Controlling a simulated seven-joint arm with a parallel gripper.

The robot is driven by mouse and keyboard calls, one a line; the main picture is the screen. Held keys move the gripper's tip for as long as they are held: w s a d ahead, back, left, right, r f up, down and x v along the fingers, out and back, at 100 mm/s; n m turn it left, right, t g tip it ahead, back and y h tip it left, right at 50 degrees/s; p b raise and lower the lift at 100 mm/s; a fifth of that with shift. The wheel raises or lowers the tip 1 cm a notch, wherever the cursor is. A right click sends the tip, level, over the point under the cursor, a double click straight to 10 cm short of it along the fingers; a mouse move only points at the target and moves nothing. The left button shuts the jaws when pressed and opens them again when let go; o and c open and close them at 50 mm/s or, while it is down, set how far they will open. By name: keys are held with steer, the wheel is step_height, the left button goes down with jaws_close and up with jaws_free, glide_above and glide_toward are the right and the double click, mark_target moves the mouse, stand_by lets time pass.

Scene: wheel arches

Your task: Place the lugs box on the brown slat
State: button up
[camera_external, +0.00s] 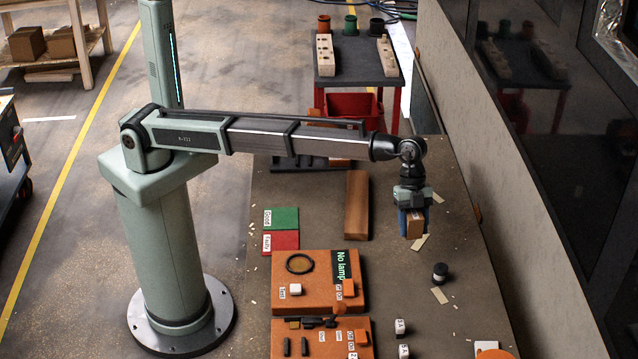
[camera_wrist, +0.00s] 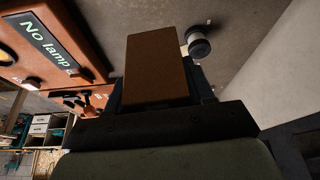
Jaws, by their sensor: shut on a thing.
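My gripper (camera_external: 413,207) hangs over the right part of the table in the external view, shut on a small brown box (camera_external: 414,226). The box also fills the middle of the wrist view (camera_wrist: 155,68), between the fingers; no label on it can be read. It is held above the table, apart from everything else. The brown slat (camera_external: 357,205) lies on the table to the left of my gripper, its long side running away from the camera. Its top is bare.
A green and a red pad (camera_external: 281,219) lie left of the slat. Orange panels (camera_external: 318,282) stand nearer the camera. A small dark round part (camera_external: 440,273) and pale strips lie on the table at the right, near the wall. A red cart (camera_external: 350,65) stands behind.

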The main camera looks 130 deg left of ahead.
steer(key=s+a+r+n, duration=0.1)
steer(key=s+a+r, duration=0.1)
steer(key=s+a, duration=0.65)
steer(key=n+y, duration=0.1)
steer(key=n, duration=0.1)
glide_above(361, 204)
steer(key=s, duration=0.2)
steer(key=shift+t, duration=0.3)
steer(key=shift+w+a+f, duration=0.15)
steer(key=shift+f, duration=2.45)
steer(key=shift+w+a+f, duration=0.1)
steer(key=shift+f, duration=2.45)
steer(key=shift+f, duration=0.15)
steer(key=o, duration=1.1)
steer(key=shift+r, duration=0.2)
steer(key=v, duration=1.2)
